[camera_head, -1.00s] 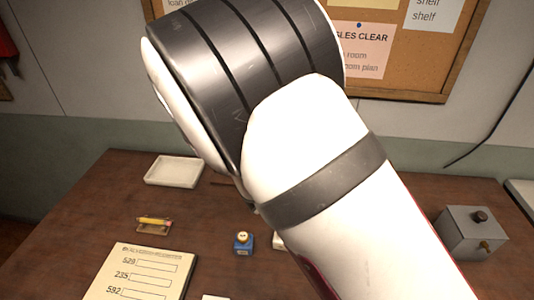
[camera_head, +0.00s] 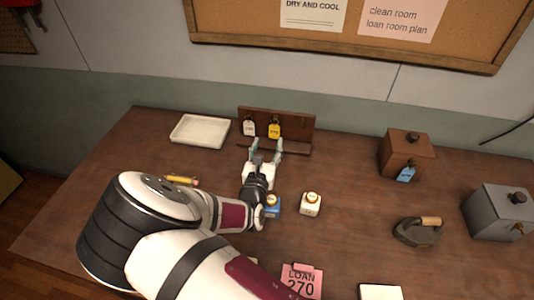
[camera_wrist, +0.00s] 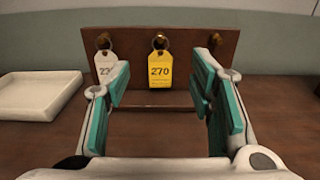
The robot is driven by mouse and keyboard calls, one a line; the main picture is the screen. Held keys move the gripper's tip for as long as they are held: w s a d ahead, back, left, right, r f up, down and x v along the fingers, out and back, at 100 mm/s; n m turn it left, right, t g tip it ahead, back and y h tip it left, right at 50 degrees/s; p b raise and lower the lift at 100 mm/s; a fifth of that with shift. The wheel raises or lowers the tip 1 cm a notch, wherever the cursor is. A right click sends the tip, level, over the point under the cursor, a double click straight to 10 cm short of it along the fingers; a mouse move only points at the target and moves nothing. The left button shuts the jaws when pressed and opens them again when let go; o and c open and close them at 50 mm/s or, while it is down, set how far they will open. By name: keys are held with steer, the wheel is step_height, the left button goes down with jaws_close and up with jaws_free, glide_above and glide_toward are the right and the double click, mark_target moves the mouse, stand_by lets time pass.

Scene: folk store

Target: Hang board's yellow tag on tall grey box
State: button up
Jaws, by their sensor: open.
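The yellow tag (camera_head: 274,131) hangs by its ring from a peg on the small brown upright board (camera_head: 296,123) at the back of the table. In the wrist view the tag (camera_wrist: 160,72) reads 270 and is centred between my fingers. My gripper (camera_head: 267,150) is open and empty, pointing at the board from the front. Its teal-padded fingers (camera_wrist: 160,88) stand either side of the tag, apart from it. The grey box (camera_head: 492,216) stands at the far right, with a dark knob on top and a brass-coloured peg on its front.
A white tag (camera_head: 249,127) hangs left of the yellow one. A white tray (camera_head: 200,131) lies to the left.

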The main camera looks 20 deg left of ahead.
mark_target(274, 129)
steer(key=b+x, duration=0.5)
steer(key=x, duration=0.5)
steer(key=shift+d, duration=0.1)
jaws_close()
